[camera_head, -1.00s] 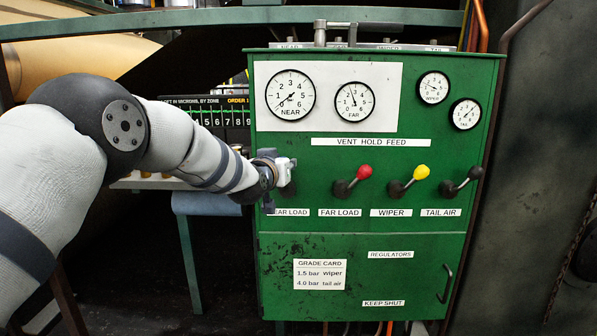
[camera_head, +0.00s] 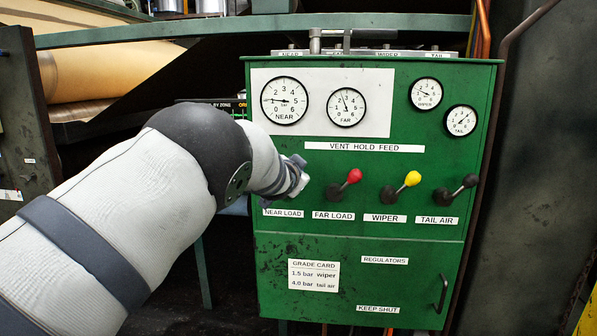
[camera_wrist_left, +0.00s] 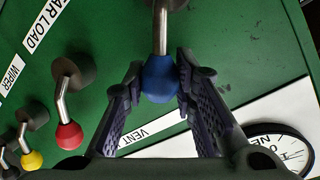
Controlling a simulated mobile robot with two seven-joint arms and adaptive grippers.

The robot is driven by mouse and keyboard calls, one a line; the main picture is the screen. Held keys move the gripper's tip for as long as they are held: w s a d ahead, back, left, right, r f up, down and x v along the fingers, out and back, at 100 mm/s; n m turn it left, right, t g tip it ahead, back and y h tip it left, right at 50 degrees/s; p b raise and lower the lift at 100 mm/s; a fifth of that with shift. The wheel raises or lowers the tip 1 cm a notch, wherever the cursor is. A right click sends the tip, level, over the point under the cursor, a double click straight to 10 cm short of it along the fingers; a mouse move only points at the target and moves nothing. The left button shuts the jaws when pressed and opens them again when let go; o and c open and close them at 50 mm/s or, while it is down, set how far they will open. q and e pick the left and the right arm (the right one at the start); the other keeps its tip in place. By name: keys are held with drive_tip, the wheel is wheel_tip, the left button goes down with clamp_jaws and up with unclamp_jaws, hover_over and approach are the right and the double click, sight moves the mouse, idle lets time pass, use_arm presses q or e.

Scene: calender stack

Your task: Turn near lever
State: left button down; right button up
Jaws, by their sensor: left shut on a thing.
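The near lever has a blue knob (camera_wrist_left: 160,82) on a metal stem, seen in the left wrist view. In the head view my left gripper and wrist hide it above the NEAR LOAD label (camera_head: 283,213). My left gripper (camera_head: 298,178) is shut on the blue knob, one dark ribbed finger on each side. The NEAR gauge (camera_head: 285,101) is at the panel's top left, its needle lying about level. The VENT HOLD FEED strip (camera_head: 364,147) runs above the levers. My right gripper is not in view.
Beside it on the green panel (camera_head: 400,260) stand the red far lever (camera_head: 353,177), yellow wiper lever (camera_head: 412,179) and black tail air lever (camera_head: 470,181). A door with a handle (camera_head: 442,294) is below. A dark wall stands at right.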

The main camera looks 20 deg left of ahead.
use_arm(q)
drive_tip(key=shift+d+f+m, duration=0.2)
drive_tip(key=shift+f+m, duration=0.1)
drive_tip(key=shift+f, duration=0.1)
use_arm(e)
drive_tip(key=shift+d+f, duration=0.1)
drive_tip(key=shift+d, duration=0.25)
use_arm(q)
drive_tip(key=c, duration=1.3)
unclamp_jaws()
drive_tip(key=shift+r, duration=0.1)
drive_tip(key=shift+s+d+r, duration=0.1)
drive_tip(key=shift+s+r, duration=0.05)
drive_tip(key=shift+s, duration=0.15)
drive_tip(key=v, duration=1.1)
drive_tip(key=shift+d, duration=0.15)
drive_tip(key=shift+s, duration=0.15)
